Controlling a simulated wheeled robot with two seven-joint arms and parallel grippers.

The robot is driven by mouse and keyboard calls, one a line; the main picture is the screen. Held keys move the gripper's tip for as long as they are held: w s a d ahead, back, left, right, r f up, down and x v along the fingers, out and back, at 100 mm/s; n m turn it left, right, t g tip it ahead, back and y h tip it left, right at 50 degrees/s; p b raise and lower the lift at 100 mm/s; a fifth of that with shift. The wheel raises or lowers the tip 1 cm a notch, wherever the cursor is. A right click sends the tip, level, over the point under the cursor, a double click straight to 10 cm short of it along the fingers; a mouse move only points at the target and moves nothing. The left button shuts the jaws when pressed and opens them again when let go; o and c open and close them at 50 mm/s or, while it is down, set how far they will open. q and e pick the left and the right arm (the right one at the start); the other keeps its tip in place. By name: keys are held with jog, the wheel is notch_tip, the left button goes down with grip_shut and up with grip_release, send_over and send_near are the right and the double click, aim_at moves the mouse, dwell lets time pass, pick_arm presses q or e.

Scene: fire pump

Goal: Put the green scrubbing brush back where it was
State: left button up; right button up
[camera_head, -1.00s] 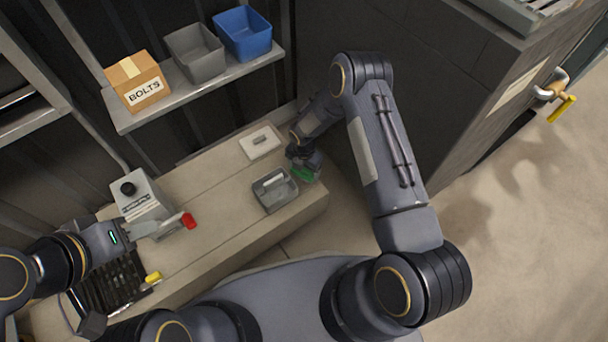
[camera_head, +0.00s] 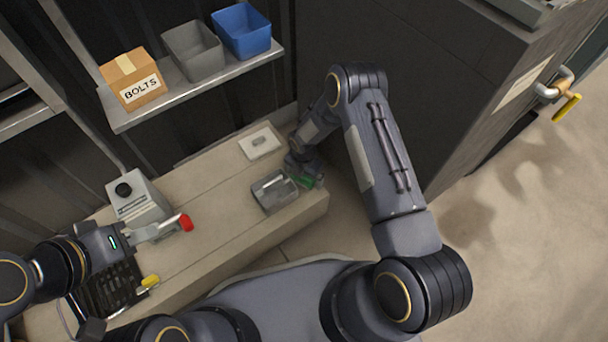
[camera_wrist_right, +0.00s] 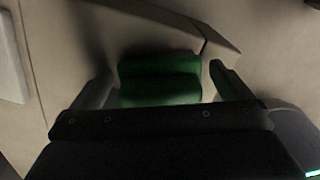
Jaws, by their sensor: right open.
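The green scrubbing brush (camera_head: 307,181) is at the right end of the bench, partly hidden by my right gripper (camera_head: 305,172). In the right wrist view the green brush (camera_wrist_right: 160,82) lies between the two spread fingers of my right gripper (camera_wrist_right: 160,88), with a narrow gap visible on each side. The right gripper is open around it. My left gripper (camera_head: 160,230) is over the left part of the bench by a red-ended piece (camera_head: 187,223); whether its fingers are closed on that piece is unclear.
A grey metal tray (camera_head: 274,191) stands just left of the brush, and a white plate (camera_head: 261,142) lies behind it. A grey box with a black knob (camera_head: 139,199) stands at left. A shelf (camera_head: 190,88) above holds a BOLTS box (camera_head: 133,79) and grey and blue bins.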

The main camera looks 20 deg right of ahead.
jog(key=shift+r, duration=0.15)
jog(key=shift+r+p, duration=0.3)
jog(key=shift+p, duration=0.05)
notch_tip(320, 180, up, 11)
jog(key=p, duration=0.4)
jog(key=shift+r, duration=0.2)
